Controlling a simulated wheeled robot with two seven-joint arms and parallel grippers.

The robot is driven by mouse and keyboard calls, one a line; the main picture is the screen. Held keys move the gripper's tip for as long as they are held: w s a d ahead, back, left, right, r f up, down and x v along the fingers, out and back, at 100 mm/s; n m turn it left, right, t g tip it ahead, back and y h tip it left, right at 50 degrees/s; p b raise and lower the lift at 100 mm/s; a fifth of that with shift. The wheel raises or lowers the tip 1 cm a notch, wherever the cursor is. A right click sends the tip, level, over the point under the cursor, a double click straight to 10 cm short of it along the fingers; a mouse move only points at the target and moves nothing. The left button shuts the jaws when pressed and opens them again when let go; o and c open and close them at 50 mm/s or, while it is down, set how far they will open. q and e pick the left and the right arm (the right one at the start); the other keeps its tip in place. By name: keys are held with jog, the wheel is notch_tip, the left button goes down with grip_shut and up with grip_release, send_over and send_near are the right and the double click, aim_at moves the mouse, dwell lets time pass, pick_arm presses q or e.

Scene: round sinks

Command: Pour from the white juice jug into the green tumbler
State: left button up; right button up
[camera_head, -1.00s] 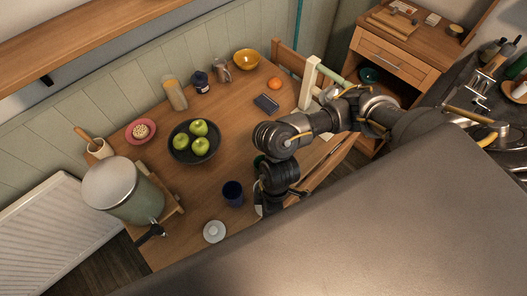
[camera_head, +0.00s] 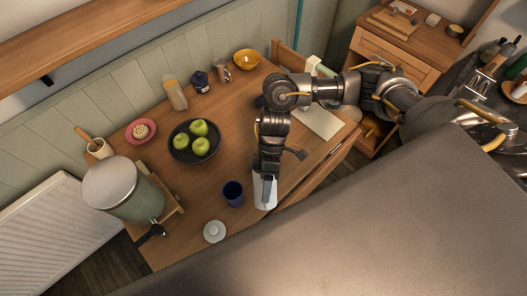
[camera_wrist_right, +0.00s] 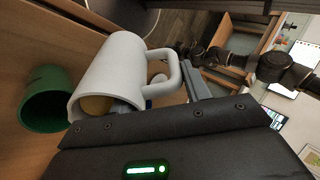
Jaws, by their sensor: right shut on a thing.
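The white juice jug (camera_head: 262,192) is at my right gripper (camera_head: 268,184), near the table's front edge. In the right wrist view the jug (camera_wrist_right: 117,68) shows its open mouth towards the camera, with something orange inside. It looks roughly upright. My right gripper (camera_wrist_right: 192,84) is shut on its handle, and the fingertips are partly hidden. The green tumbler (camera_wrist_right: 45,98) stands beside the jug's mouth, to the left in the wrist view, also with its mouth towards the camera. I cannot make out the tumbler in the head view. No stream of juice shows. My left gripper is out of view.
A dark blue cup (camera_head: 233,193) stands just left of the jug, with a white lid-like disc (camera_head: 214,231) nearby. A dark bowl of green apples (camera_head: 183,153), a pink dish (camera_head: 141,132) and a large dispenser (camera_head: 135,203) are further left. A pale board (camera_head: 319,121) lies right.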

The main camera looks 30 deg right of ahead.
jog(key=shift+w+r+g, duration=0.1)
jog(key=shift+r+g, duration=0.15)
jog(key=shift+g, duration=0.05)
jog(key=shift+w+d+r+g+y, duration=0.15)
jog(key=shift+w+r+g+y, duration=0.15)
jog(key=shift+g, duration=0.1)
jog(key=shift+w+d+f+g+y, duration=0.1)
jog(key=shift+w+g+y, duration=0.1)
jog(key=shift+g, duration=0.15)
jog(key=shift+w+f+g+y, duration=0.1)
jog(key=shift+g+y, duration=0.1)
jog(key=shift+g, duration=0.15)
dwell(0.8)
jog(key=shift+w+d+r+m+g+y, duration=0.15)
jog(key=shift+w+r+m+g+y, duration=0.25)
jog(key=shift+g, duration=0.3)
dwell(1.3)
jog(key=shift+s, duration=0.25)
jog(key=shift+s+f+t+h, duration=0.25)
jog(key=shift+t+h, duration=0.05)
jog(key=shift+t, duration=0.1)
jog(key=shift+s+a+n+t+h, duration=0.3)
jog(key=shift+t+h, duration=0.2)
jog(key=shift+t, duration=0.5)
